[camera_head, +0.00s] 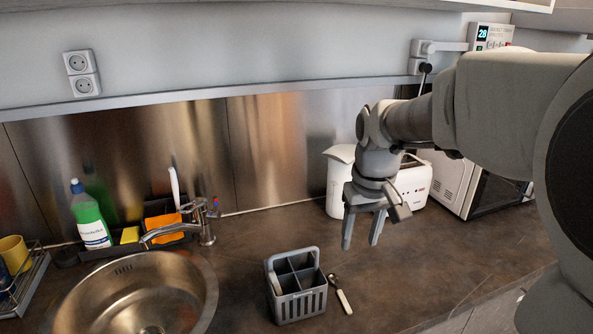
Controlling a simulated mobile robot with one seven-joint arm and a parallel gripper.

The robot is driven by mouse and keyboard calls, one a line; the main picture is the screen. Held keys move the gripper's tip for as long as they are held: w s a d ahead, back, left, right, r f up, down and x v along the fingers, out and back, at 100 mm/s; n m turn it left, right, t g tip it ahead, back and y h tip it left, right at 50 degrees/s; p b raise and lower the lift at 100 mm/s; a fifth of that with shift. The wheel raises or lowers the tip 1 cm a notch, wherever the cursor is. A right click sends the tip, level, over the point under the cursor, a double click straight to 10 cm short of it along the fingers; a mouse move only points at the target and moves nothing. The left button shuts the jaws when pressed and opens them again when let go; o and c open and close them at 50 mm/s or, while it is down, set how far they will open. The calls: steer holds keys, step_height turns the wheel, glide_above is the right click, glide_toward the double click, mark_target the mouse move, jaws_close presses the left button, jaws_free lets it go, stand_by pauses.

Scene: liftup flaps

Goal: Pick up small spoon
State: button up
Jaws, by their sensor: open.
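The small spoon (341,295) lies on the dark countertop, just right of the grey cutlery basket (298,305). Its dark bowl end points to the back and its pale handle points to the front. My gripper (360,246) is open and empty, with its fingers pointing down. It appears above the counter, behind and a little to the right of the spoon in the picture. The fingers are apart from the spoon.
A round metal sink (200,312) and tap (205,228) are at left. A green bottle (90,217) stands behind the sink. A white kettle (335,182), toaster (414,180) and microwave (462,187) stand behind my arm. The counter right of the spoon is clear.

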steer(key=w+f+g, duration=0.2)
steer(key=w+f, duration=0.5)
glide_above(342, 296)
steer(key=shift+n, duration=0.4)
step_height(342, 296, down, 11)
steer(key=shift+s+b, duration=0.15)
steer(key=shift+b, duration=0.15)
steer(key=shift+w+f, duration=0.2)
steer(key=shift+f, duration=3)
jaws_close()
